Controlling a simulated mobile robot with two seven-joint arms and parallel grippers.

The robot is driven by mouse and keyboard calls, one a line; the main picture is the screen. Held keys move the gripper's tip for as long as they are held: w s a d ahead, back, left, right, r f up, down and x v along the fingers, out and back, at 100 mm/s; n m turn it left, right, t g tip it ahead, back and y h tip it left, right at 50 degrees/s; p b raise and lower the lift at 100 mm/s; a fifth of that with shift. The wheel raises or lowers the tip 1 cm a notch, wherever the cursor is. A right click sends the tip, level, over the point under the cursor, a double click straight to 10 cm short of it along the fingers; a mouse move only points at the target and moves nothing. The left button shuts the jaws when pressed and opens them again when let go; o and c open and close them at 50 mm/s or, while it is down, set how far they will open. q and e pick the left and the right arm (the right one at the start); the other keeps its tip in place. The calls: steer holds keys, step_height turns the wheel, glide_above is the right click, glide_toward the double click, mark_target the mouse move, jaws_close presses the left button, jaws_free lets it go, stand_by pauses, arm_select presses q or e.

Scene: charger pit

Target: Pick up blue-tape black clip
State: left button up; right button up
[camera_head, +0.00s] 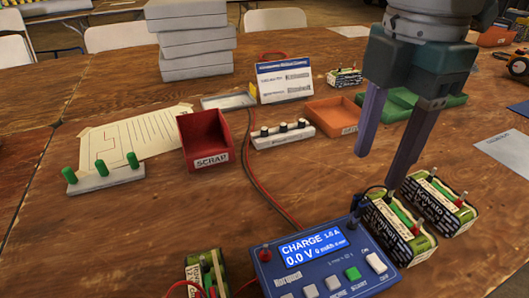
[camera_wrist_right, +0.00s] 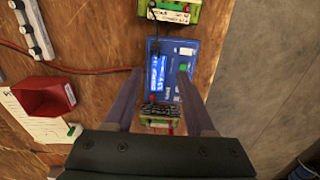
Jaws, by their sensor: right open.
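My right gripper (camera_head: 381,168) is open and empty, its fingers pointing down above the batteries and the blue charger (camera_head: 318,262). It also shows open in the right wrist view (camera_wrist_right: 160,74), over the charger (camera_wrist_right: 187,62). A small dark cable end (camera_head: 372,191) shows between the charger and the nearer green battery (camera_head: 398,230), just below the fingers. It may be the black clip; I cannot make out blue tape. My left gripper is out of view.
A second battery (camera_head: 443,205) stands beside the first, another (camera_head: 206,270) left of the charger. A red scrap bin (camera_head: 203,141), a white strip with black knobs (camera_head: 283,135) and an orange tray (camera_head: 333,115) stand behind.

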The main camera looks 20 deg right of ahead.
mark_target(362, 197)
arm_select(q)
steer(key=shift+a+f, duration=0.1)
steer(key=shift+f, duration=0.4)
arm_select(e)
steer(key=shift+w+f, duration=0.15)
steer(key=shift+f, duration=0.4)
arm_select(q)
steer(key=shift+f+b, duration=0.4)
steer(key=shift+b, duration=0.15)
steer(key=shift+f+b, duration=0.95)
arm_select(e)
steer(key=f, duration=0.9)
steer(key=shift+w+d, duration=0.3)
steer(key=shift+c, duration=0.2)
jaws_close()
